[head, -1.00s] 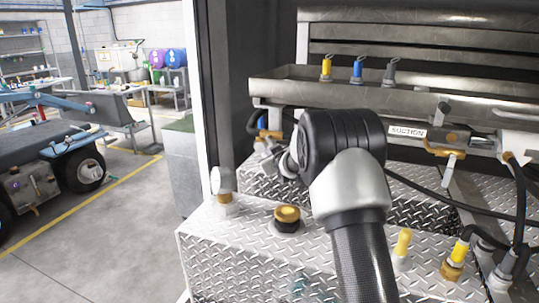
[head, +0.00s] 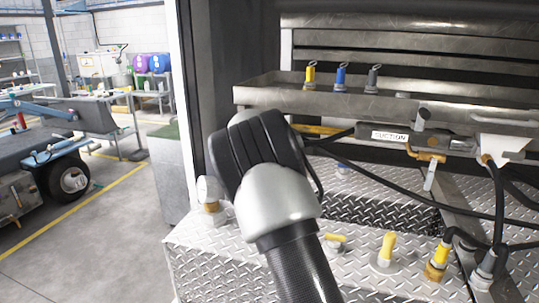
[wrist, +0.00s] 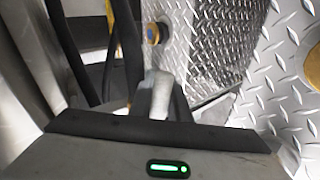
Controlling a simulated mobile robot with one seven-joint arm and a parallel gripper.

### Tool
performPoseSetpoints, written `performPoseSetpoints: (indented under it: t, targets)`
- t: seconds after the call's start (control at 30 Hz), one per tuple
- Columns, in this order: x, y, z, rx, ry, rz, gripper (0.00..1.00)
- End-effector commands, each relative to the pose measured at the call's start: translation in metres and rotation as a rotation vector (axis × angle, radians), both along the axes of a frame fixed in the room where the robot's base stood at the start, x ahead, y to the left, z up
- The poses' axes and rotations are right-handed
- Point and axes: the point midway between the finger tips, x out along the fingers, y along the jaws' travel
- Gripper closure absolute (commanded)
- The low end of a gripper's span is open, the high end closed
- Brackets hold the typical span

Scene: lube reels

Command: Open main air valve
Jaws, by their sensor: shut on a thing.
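My gripper (wrist: 158,95) shows in the wrist view as short grey fingers close together beyond the dark palm. It is shut on what seems to be the main air valve's handle. In the head view my black and silver wrist covers the gripper and the valve at the left end of the steel tray. A yellow bar (head: 322,130) shows just right of my wrist. In the wrist view a yellow-ringed fitting with a blue end (wrist: 154,33) lies beyond the fingers, apart from them.
The steel tray (head: 265,95) holds yellow, blue and grey nozzles. Black hoses (head: 400,180) cross at right. The floor (head: 110,215) at left is open.

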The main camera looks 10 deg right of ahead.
Motion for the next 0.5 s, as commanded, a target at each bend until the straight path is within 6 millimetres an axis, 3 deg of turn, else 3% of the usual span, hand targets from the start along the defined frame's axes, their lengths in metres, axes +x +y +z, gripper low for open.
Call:
performPoseSetpoints:
  t: [0.5]
  targets:
    - [-0.0018, -0.0042, 0.0113, -0.154, 0.086, 0.001, 1.0]
